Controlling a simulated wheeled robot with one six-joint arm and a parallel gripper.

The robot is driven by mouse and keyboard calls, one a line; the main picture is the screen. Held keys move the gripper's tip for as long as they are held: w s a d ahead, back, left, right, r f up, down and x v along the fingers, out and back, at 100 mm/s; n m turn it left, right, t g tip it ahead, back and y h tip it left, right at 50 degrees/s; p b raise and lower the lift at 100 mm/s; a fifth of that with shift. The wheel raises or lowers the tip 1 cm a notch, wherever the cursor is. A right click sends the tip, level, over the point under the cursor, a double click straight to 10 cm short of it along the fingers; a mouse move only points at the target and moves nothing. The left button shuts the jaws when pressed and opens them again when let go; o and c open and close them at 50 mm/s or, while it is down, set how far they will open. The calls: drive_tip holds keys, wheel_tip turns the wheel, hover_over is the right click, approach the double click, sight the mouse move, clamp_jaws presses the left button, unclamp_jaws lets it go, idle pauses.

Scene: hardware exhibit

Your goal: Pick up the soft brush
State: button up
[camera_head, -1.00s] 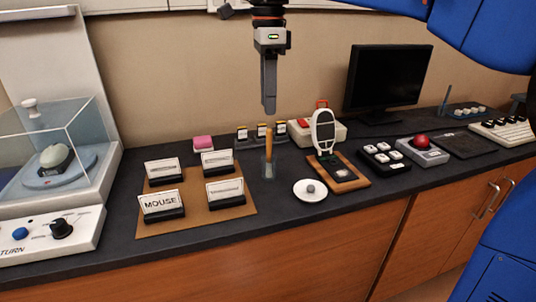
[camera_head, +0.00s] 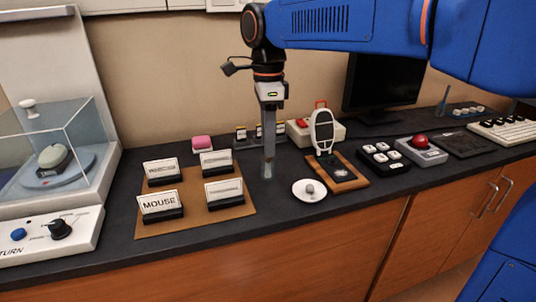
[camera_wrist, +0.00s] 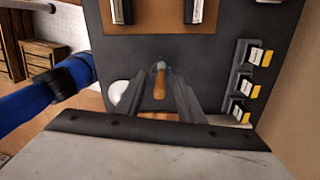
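The soft brush stands upright with its orange-brown handle (camera_wrist: 160,86) pointing up at the wrist camera. In the head view my gripper (camera_head: 269,152) hangs straight down in front of the brush and hides its handle. The small clear holder (camera_head: 266,171) shows just below the fingertips. In the wrist view my gripper (camera_wrist: 160,82) is open, with one finger on each side of the handle and gaps between. The brush's bristle end cannot be made out.
A brown board (camera_head: 150,229) with several label stands lies to the left. A white dish (camera_head: 301,196) is close on the right, with a wooden stand (camera_head: 350,186) beyond it. Small boxes with yellow-marked labels (camera_wrist: 241,98) stand behind the brush near the wall.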

clamp_jaws()
